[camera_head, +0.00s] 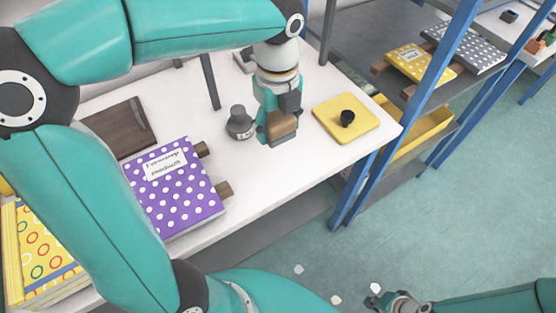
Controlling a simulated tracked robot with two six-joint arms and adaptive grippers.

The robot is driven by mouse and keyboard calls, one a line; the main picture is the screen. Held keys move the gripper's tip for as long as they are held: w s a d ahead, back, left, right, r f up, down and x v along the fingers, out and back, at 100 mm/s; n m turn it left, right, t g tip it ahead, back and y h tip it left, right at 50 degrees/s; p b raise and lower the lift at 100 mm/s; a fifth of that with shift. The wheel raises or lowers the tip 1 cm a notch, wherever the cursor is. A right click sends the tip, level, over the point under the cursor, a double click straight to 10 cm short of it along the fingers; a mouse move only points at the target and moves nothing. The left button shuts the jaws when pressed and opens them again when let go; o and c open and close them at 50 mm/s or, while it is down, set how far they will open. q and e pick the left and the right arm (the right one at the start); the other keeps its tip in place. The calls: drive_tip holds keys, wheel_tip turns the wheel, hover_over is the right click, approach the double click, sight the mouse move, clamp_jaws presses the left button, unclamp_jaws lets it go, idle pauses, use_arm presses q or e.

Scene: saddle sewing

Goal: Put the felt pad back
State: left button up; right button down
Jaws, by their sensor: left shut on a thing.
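My left gripper (279,137) points down over the white table and is shut on a tan-brown block (282,124), which may be the felt pad; I cannot tell for sure. The block is at or just above the table top.
A dark grey knobbed weight (240,124) stands close left of my left gripper. A purple dotted folder (176,188) and a dark brown board (119,128) lie further left on the white table (275,178). Blue posts (366,186) rise at the table's right end.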

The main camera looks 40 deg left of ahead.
sight(278, 168)
use_arm(q)
wheel_tip(278, 168, down, 12)
drive_tip(key=shift+f+b, duration=0.25)
drive_tip(key=shift+b, duration=0.25)
drive_tip(key=shift+f, duration=0.15)
drive_tip(key=o, duration=1.2)
drive_tip(key=shift+r, duration=0.25)
wheel_tip(278, 168, up, 12)
drive_tip(key=shift+f+p, duration=0.1)
drive_tip(key=shift+p, duration=0.5)
